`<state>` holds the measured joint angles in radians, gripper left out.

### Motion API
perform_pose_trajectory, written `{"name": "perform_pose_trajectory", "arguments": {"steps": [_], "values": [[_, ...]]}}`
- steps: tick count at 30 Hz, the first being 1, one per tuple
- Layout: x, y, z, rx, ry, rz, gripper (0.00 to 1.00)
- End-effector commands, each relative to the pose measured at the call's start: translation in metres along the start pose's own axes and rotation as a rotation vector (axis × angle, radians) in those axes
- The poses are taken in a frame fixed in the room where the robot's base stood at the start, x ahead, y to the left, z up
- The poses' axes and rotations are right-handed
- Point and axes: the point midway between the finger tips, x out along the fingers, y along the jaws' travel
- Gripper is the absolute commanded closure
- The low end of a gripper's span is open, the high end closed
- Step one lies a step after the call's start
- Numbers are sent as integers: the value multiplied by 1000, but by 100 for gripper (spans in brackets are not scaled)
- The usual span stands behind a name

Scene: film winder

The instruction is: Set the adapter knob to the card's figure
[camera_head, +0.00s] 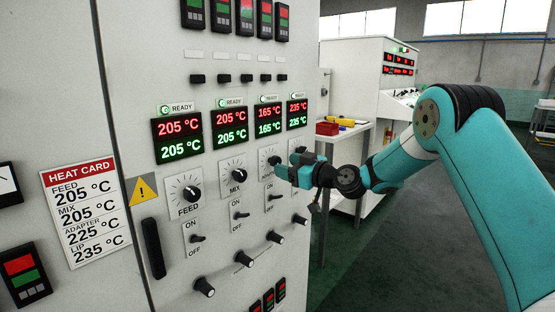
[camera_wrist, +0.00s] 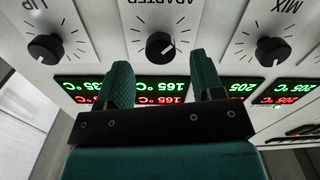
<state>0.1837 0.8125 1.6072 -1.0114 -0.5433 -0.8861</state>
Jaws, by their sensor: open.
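The heat card (camera_head: 84,212) on the left panel reads feed 205, mix 205, adapter 225 and lip 235 °C. The adapter display (camera_head: 269,117) shows 165 °C in both red and green. The black adapter knob (camera_head: 274,160) is just ahead of my gripper (camera_head: 288,168), which partly hides its dial. In the wrist view, upside down, the adapter knob (camera_wrist: 159,46) lies between the lines of my open gripper's fingers (camera_wrist: 161,62), slightly beyond the tips. I cannot tell whether they touch it. Nothing is held.
The feed knob (camera_head: 191,193) and mix knob (camera_head: 238,175) are left of the adapter knob; the lip knob (camera_wrist: 45,48) is in the wrist view. Toggle switches (camera_head: 241,215) and black lower knobs (camera_head: 204,287) project below. Open floor lies right of the cabinet.

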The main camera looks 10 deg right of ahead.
Motion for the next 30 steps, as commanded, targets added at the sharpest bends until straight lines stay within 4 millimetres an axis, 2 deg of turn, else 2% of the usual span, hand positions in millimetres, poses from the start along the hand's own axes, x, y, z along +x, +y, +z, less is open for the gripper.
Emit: {"name": "perform_pose_trajectory", "arguments": {"steps": [3, 7, 12, 19, 25, 26, 30], "values": [[21, -1, -1, 0, 1, -2, 39], [35, 0, 0, -1, 0, -1, 39], [42, -1, 0, 1, 0, -1, 39], [42, 0, 0, 1, 0, 0, 39], [42, 0, 0, 1, 0, 0, 85], [42, 0, 0, 1, 0, 0, 88], [42, 0, 0, 4, -1, -1, 88]]}}
